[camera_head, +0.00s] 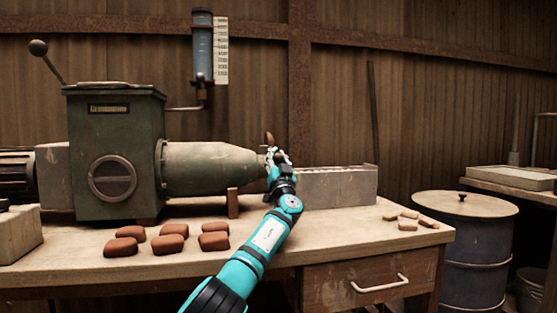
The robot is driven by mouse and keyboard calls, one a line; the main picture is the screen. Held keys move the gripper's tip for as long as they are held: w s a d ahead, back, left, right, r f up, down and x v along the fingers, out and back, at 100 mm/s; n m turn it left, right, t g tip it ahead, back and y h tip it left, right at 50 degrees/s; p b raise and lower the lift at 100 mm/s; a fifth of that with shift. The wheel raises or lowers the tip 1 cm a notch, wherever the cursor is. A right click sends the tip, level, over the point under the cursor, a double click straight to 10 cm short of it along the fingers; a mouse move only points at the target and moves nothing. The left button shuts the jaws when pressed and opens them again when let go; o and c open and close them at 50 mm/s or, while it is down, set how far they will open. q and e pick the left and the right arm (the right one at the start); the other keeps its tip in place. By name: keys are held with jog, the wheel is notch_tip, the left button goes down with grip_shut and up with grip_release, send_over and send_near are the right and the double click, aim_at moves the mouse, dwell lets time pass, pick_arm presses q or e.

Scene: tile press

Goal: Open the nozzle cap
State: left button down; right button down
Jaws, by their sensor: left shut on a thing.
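The green tile press (115,140) stands on the wooden bench, with its tapered barrel (210,168) pointing right. My left gripper (275,157) is at the barrel's narrow right end, where the nozzle is. It is shut on a small brown part there, which I take for the nozzle cap (269,139); a rounded brown piece sticks up just above the fingers. The gripper hides most of the nozzle end, so I cannot tell whether the cap is seated or apart from it. My right gripper is not in view.
Several reddish clay lumps (172,243) lie on the bench before the press. A long grey block (338,186) stands right of the nozzle. Small tan pieces (408,220) lie at the bench's right end. A lidded blue drum (466,240) stands beyond it.

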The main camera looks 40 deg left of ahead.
pick_arm(q)
jog(key=shift+f, duration=0.15)
jog(key=c, duration=1)
grip_release()
jog(key=shift+s, duration=0.1)
jog(key=shift+s+d+f, duration=0.3)
jog(key=shift+s+f, duration=0.05)
jog(key=s+d, duration=0.8)
jog(key=shift+s+d, duration=0.2)
jog(key=shift+s, duration=0.1)
